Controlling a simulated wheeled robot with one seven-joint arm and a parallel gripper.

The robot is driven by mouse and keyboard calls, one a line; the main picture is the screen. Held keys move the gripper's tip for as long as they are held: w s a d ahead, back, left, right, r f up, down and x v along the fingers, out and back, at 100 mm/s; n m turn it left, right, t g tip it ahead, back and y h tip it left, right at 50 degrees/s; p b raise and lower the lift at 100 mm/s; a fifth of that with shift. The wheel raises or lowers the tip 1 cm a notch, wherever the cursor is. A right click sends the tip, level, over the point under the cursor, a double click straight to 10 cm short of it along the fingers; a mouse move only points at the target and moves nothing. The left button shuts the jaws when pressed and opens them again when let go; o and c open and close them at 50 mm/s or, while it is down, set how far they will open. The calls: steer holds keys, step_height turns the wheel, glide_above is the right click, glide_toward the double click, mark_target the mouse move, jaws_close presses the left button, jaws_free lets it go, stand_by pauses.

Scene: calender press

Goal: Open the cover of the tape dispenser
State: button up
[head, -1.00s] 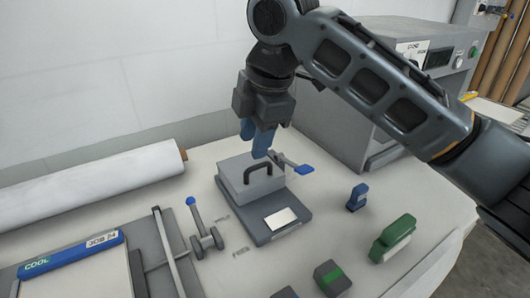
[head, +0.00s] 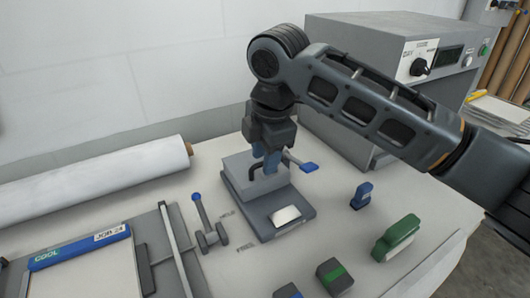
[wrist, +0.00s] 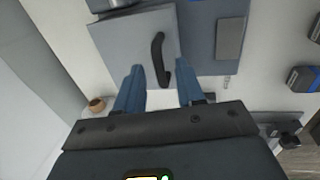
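The tape dispenser has a dark grey base (head: 262,227) and a lighter grey box-shaped cover (head: 237,168), which sits down on the base. A black arched handle (head: 253,173) stands on the cover; it also shows in the wrist view (wrist: 158,58). My gripper (head: 268,170) is over the cover with its blue fingers pointing down at the handle. In the wrist view, my gripper (wrist: 158,70) is open, with one finger on each side of the handle and gaps between. In the head view the fingers partly hide the handle.
A lever with a blue tip (head: 309,167) sticks out at the dispenser's right. A blue item (head: 361,196), a green item (head: 396,237) and a dark block (head: 334,277) stand to the right. A blue-knobbed lever (head: 198,200) stands left. A white roll (head: 90,185) lies behind.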

steer(key=shift+c, duration=0.2)
jaws_close()
stand_by(1.1)
